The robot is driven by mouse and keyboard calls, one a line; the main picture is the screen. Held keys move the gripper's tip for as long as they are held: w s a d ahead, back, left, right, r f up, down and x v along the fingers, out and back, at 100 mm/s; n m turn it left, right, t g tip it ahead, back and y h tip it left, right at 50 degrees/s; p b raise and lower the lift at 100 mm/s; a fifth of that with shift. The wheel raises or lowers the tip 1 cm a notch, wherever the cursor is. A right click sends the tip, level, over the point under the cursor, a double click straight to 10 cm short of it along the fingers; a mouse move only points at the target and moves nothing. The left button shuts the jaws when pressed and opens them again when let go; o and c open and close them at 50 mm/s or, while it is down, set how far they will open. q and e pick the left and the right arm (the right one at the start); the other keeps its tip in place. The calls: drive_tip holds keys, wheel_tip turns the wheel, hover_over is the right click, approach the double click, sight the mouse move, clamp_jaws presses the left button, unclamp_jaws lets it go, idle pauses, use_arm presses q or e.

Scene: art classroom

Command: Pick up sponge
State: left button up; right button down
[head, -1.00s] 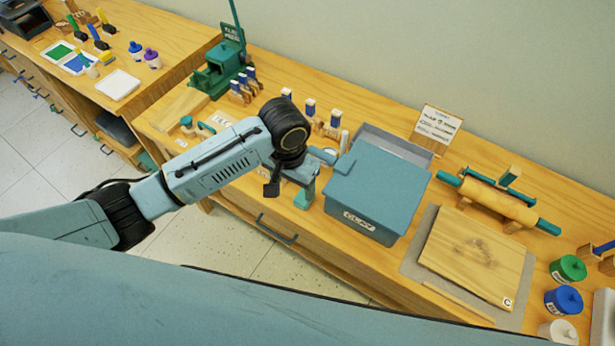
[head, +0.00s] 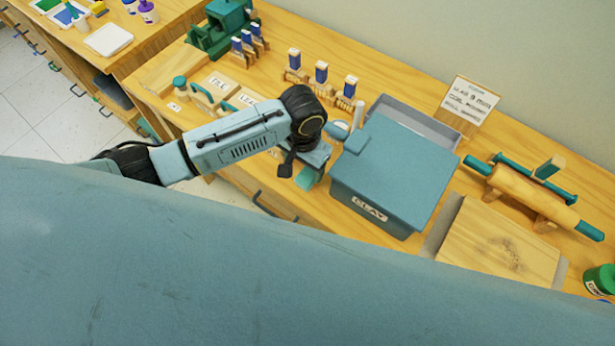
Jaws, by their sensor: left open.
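My left gripper (head: 298,168) is at the end of the pale blue arm, over the front edge of the workbench, just left of the clay bin. It points downward and is open. A teal piece (head: 308,179) shows right by its fingers; I cannot tell whether it is touched. I cannot make out a sponge for sure. A small light blue rounded thing (head: 339,130) lies just beyond the gripper, partly hidden by the wrist, and I cannot tell if it is the sponge. My right gripper is not in view.
The blue lidded clay bin (head: 398,178) stands close right of the gripper. Right of it are a wooden board (head: 490,243) and a rolling pin (head: 515,195). Stamp blocks (head: 212,92) and upright blue-and-white tools (head: 321,73) stand behind the arm. A sign (head: 469,104) stands at the back.

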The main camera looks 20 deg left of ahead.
use_arm(q)
drive_tip(key=shift+f, duration=0.8)
wheel_tip(320, 180, down, 5)
drive_tip(key=shift+f+b, duration=0.1)
drive_tip(key=shift+b, duration=0.4)
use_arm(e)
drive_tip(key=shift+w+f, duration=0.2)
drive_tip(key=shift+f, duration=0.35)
